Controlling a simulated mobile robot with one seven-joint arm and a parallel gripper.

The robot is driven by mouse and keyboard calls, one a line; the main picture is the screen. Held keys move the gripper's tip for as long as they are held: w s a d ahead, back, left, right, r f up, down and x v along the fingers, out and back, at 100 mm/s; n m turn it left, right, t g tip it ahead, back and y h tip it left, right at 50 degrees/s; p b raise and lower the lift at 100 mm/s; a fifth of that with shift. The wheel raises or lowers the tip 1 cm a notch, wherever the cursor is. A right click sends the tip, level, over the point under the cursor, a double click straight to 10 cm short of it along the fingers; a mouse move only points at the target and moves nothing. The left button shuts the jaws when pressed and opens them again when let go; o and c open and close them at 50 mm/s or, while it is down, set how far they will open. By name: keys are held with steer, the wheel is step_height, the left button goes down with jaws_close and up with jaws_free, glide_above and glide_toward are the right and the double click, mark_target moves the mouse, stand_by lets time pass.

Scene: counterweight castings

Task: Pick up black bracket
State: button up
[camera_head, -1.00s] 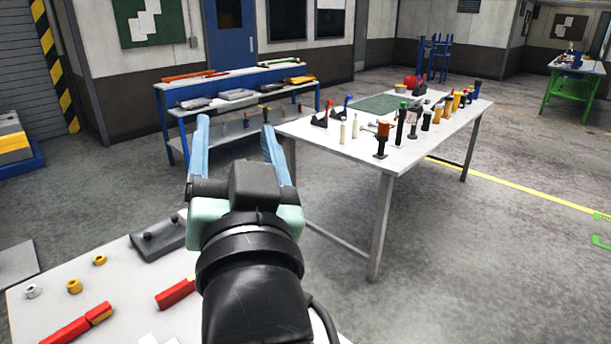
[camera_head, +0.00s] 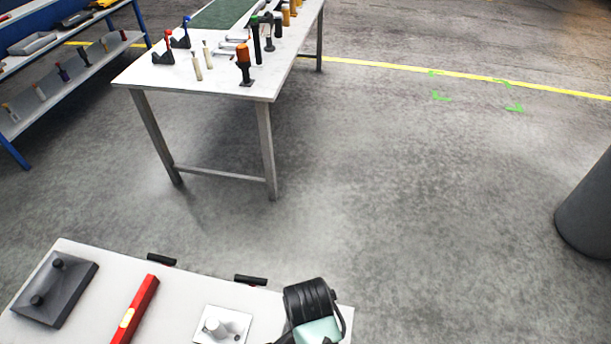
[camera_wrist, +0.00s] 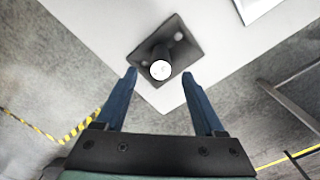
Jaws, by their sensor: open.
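A black bracket (camera_wrist: 188,47) shows in the wrist view as a dark square plate with an upright post that has a round white top. It lies near the corner of a white table (camera_wrist: 100,22). My gripper (camera_wrist: 159,75) is open, with its two blue fingers apart. In the wrist view the post's white top appears between the fingertips; whether they touch it I cannot tell. In the head view only my gripper's wrist end (camera_head: 314,312) shows at the bottom, its fingers are out of sight, and I cannot pick out this bracket there.
The near table (camera_head: 75,310) holds a dark plate with two knobs (camera_head: 58,292), a red bar (camera_head: 135,312) and a white plate with a post (camera_head: 222,325). Another table (camera_head: 150,75) with several tools stands beyond. Open floor lies between them.

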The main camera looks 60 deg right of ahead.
steer(key=shift+w+a+f+p, duration=0.15)
steer(key=shift+f+p, duration=0.15)
steer(key=shift+f, duration=1.4)
steer(key=shift+a+f+p, duration=0.15)
steer(key=shift+f+p, duration=0.15)
steer(key=shift+f, duration=1.35)
jaws_close()
